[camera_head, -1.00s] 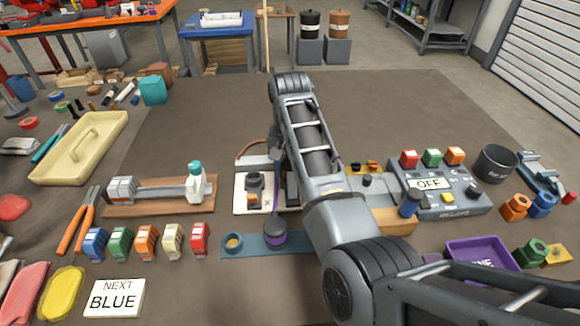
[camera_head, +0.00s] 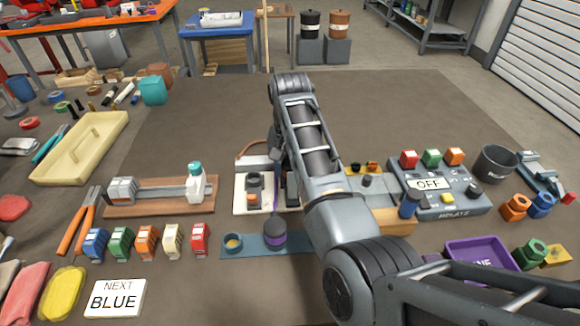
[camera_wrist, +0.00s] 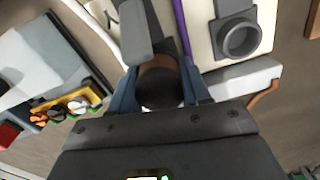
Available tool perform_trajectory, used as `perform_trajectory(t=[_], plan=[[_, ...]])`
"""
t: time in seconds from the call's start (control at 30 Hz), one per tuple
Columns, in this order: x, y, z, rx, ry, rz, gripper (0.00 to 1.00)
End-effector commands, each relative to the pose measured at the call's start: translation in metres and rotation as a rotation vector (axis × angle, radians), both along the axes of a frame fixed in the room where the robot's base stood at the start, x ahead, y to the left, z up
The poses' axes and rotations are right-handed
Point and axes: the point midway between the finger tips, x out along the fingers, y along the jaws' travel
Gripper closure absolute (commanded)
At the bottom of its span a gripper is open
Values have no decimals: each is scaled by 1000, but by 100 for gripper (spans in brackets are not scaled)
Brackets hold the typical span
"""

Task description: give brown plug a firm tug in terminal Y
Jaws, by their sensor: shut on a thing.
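The brown plug (camera_wrist: 158,63) is between my gripper's blue-grey fingers (camera_wrist: 160,88) in the wrist view. My gripper is shut on it, and its dark rounded end faces the camera. The plug's far end is hidden, so I cannot tell how deep it sits in a terminal. A white board (camera_wrist: 208,50) lies beside the fingers, with a grey round socket (camera_wrist: 238,38) and a purple cord on it. A dark mark shows on the board's left part, but I cannot read it as Y. In the head view my arm hides the gripper and plug; the white board (camera_head: 241,204) shows left of it.
A brown cable (camera_head: 252,147) arcs behind the board. A grey relay box (camera_head: 460,204) marked OFF stands to the right. A purple-banded dark knob (camera_head: 275,233) is in front on a blue strip. A wooden rail fixture (camera_head: 150,208) lies left. The floor mat behind is clear.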

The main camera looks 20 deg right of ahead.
Motion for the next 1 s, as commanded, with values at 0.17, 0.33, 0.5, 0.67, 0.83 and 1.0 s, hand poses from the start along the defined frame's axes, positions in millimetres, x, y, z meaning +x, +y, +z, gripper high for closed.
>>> perform_trajectory(t=[0.17, 0.33, 0.5, 0.67, 0.83, 1.0], plan=[[1, 0, 2, -1, -3, -1, 85], [1, 0, 1, -1, -3, -1, 85], [1, 0, 0, -1, -3, -1, 85], [1, 0, -1, 0, -2, -1, 85], [0, 0, -2, 0, -2, -1, 51], [0, 0, -2, 0, -1, 0, 35]])
